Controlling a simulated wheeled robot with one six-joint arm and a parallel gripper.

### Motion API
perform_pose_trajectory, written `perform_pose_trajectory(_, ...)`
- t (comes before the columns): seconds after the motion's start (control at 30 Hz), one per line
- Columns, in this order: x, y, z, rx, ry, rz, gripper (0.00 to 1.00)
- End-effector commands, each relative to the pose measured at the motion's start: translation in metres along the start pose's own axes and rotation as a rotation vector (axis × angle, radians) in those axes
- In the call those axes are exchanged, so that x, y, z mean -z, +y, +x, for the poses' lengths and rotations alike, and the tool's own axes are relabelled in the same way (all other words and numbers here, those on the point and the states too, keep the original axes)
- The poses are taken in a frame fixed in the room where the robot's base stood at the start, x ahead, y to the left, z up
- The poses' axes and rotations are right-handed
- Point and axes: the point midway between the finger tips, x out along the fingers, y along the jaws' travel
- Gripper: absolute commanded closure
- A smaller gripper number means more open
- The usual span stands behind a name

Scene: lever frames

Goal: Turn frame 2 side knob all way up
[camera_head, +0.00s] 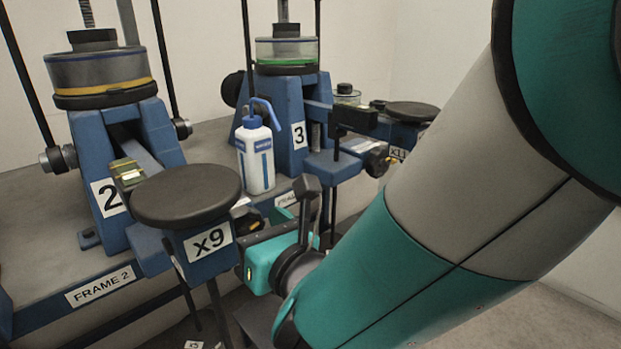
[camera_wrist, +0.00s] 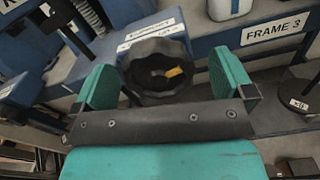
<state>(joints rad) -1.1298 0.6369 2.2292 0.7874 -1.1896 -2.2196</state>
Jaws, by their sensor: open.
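Frame 2 (camera_head: 152,128) is a blue stand on the left in the head view, with a "2" plate and a "FRAME 2" label (camera_head: 100,286). A black lobed knob (camera_wrist: 143,72) with a yellow mark shows in the wrist view, in front of a blue beam with white labels. The yellow mark points to the right. My gripper (camera_wrist: 165,80) is open, with one teal finger on each side of the knob. I cannot tell whether either finger touches it.
A dark round pad (camera_head: 187,195) marked x9 juts out close to the left of my gripper. A white bottle (camera_head: 256,160) stands behind, near frame 3 (camera_head: 283,112). The "FRAME 3" label (camera_wrist: 275,29) is right of the knob in the wrist view.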

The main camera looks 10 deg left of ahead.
Motion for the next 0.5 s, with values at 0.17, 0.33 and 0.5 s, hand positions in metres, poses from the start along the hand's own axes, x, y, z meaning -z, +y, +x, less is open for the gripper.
perform_pose_trajectory(0.17,0.0007,0.0031,0.0007,-0.005,0.001,0.000,0.10)
perform_pose_trajectory(0.33,0.0006,0.0030,0.0006,-0.005,0.001,0.000,0.49)
perform_pose_trajectory(0.5,0.0001,0.0026,0.0003,-0.005,0.000,0.013,0.50)
